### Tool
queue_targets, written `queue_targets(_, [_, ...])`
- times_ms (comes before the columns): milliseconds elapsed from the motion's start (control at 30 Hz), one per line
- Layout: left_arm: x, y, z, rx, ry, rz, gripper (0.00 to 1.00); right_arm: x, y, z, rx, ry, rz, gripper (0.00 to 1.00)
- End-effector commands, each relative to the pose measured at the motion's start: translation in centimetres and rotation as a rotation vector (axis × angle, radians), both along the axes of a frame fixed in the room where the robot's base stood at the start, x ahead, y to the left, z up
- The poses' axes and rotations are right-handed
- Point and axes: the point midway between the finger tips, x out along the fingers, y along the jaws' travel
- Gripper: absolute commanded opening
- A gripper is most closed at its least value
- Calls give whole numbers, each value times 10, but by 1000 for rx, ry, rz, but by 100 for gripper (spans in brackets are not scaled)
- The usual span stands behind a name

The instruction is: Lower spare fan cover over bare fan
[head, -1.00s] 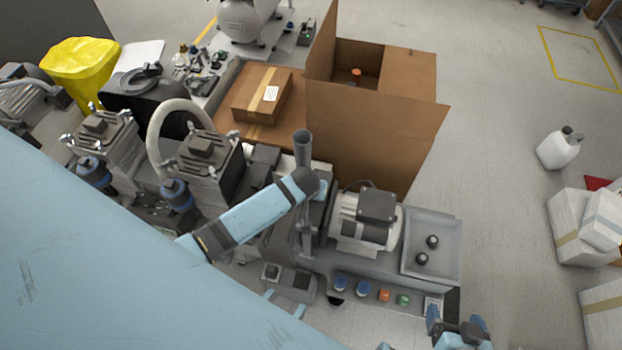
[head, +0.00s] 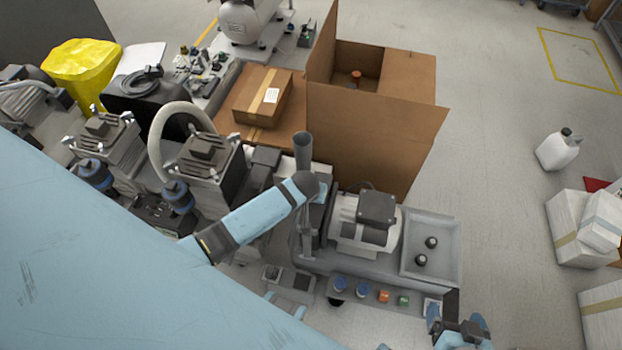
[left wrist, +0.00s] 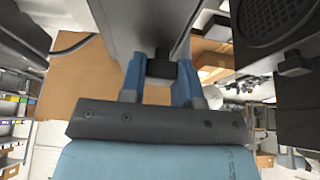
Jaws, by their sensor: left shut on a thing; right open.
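My left gripper (left wrist: 160,82) is shut on a small dark block (left wrist: 162,68) in the left wrist view. A grey body rises just above it; I cannot tell whether the block is the spare fan cover's grip. In the head view my left arm reaches over the bench from the left, and I cannot make out its fingers there. A cream motor (head: 350,240) with a dark top box sits right of the arm; I cannot make out its bare fan.
The grey tray (head: 445,263) holds two dark knobs. A row of coloured buttons (head: 383,296) lies below the motor. A tall open carton (head: 370,145) stands behind it. Ribbed compressor heads (head: 207,155) crowd the left. A round black grille (left wrist: 272,14) shows in the left wrist view.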

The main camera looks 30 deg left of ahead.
Motion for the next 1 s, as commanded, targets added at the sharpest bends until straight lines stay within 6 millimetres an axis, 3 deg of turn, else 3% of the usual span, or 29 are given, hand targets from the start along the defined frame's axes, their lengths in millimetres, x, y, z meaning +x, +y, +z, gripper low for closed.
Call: queue_targets(1000, [1, 0, -3, 0, -1, 0, 0, 2, 2, 11, 6, -3, -4, 89])
